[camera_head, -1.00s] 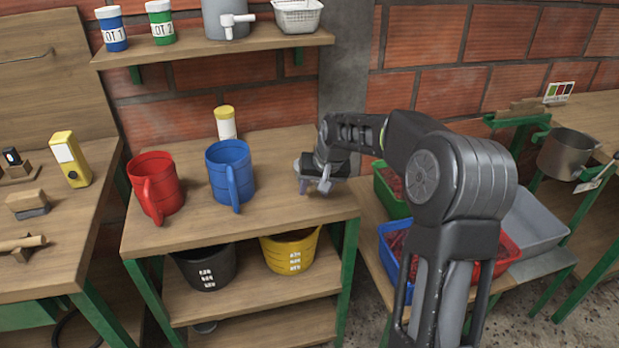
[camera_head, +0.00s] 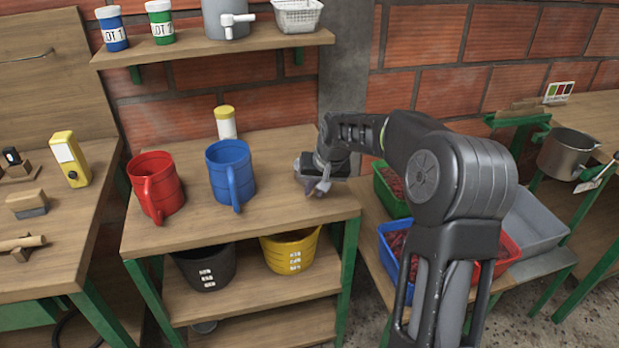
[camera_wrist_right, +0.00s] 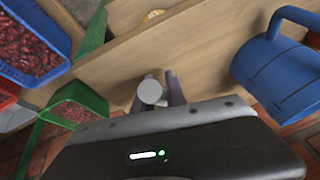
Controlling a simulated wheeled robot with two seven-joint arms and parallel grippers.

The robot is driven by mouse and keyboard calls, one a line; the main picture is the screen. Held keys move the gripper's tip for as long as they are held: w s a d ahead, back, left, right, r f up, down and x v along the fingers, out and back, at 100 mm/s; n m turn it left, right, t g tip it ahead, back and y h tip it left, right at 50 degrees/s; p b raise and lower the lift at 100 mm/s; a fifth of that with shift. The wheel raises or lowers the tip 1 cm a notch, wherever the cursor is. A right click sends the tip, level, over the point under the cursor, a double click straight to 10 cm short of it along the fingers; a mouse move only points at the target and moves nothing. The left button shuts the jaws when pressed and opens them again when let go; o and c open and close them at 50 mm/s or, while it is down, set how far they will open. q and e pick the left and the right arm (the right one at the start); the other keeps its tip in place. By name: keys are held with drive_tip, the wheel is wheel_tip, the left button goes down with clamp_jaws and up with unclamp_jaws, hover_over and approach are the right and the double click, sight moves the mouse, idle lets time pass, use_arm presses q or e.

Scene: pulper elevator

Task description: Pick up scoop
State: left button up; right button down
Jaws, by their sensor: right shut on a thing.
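My right gripper (camera_head: 318,186) is low over the right end of the middle table (camera_head: 270,205). It is shut on a small grey thing, which I take to be the scoop. In the right wrist view the round pale grey end of the scoop (camera_wrist_right: 150,92) shows between the two fingers (camera_wrist_right: 153,97). The rest of the scoop is mostly hidden by the gripper, so I cannot tell whether it touches the table. My left gripper is not in view.
A blue jug (camera_head: 230,175) and a red jug (camera_head: 155,188) stand left of my right gripper. A yellow-lidded jar (camera_head: 226,124) stands behind them. Green (camera_head: 391,203), blue and red bins of red fruit are at the right. The table front is clear.

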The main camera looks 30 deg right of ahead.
idle(0.6)
wheel_tip(320, 180, up, 10)
drive_tip(key=shift+r, duration=0.1)
idle(0.3)
idle(1.0)
